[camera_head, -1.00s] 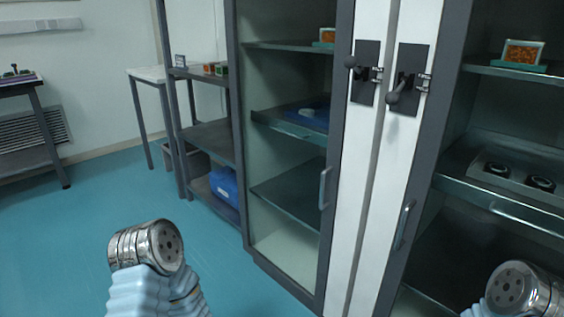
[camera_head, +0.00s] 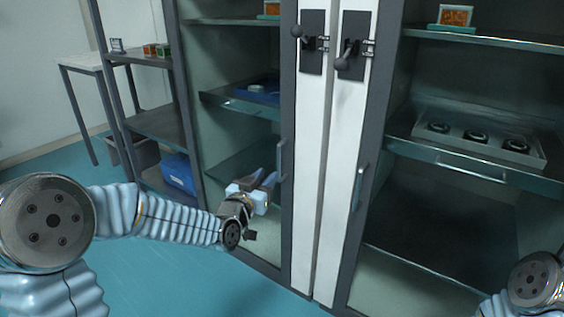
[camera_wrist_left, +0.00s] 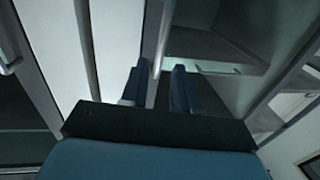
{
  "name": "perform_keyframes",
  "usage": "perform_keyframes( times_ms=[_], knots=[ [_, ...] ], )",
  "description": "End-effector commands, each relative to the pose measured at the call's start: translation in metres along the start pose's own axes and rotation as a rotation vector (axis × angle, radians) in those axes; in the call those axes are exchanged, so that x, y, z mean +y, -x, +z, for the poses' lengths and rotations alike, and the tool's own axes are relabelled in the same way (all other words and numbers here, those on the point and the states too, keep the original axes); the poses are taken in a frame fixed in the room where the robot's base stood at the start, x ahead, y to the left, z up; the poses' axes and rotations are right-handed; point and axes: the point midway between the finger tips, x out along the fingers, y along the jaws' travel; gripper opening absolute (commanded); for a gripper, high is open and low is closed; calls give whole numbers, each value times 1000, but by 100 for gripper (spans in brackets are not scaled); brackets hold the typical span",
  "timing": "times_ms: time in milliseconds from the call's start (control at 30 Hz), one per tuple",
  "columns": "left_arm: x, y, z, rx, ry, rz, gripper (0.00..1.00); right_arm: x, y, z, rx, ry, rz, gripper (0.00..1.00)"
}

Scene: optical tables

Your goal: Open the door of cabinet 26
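Two cabinets stand side by side, each with a closed-looking door; I can read no number on either. The left cabinet door has a vertical bar handle (camera_head: 281,160), and the right door has a similar handle (camera_head: 358,188). My left gripper (camera_head: 266,180) is open and empty, its fingers pointing up at the left door's handle, just below and beside it. In the left wrist view the fingers (camera_wrist_left: 160,88) are apart, and the bar handle (camera_wrist_left: 161,40) shows beyond the gap between them. Contact cannot be told. My right gripper is not in view.
Black latch levers (camera_head: 312,42) and (camera_head: 352,48) sit high on the white frames. A shelf rack (camera_head: 157,124) with a blue bin (camera_head: 178,172) stands left of the cabinets. The right cabinet holds a tray (camera_head: 480,137) with round parts. Teal floor is clear at front left.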

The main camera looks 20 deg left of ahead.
Motion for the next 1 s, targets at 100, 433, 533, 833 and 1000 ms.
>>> perform_keyframes(
  times_ms=[100,433,533,833,1000],
  knots=[
    [0,-29,-1,-1,2,0,30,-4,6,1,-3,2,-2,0],
    [0,-83,0,-2,2,1,30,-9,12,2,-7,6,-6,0],
    [0,-88,1,-2,2,0,30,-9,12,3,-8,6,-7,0],
    [0,-90,1,-2,2,0,27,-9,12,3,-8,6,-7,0],
    [0,-89,1,-2,2,0,1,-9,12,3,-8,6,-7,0]
  ],
)
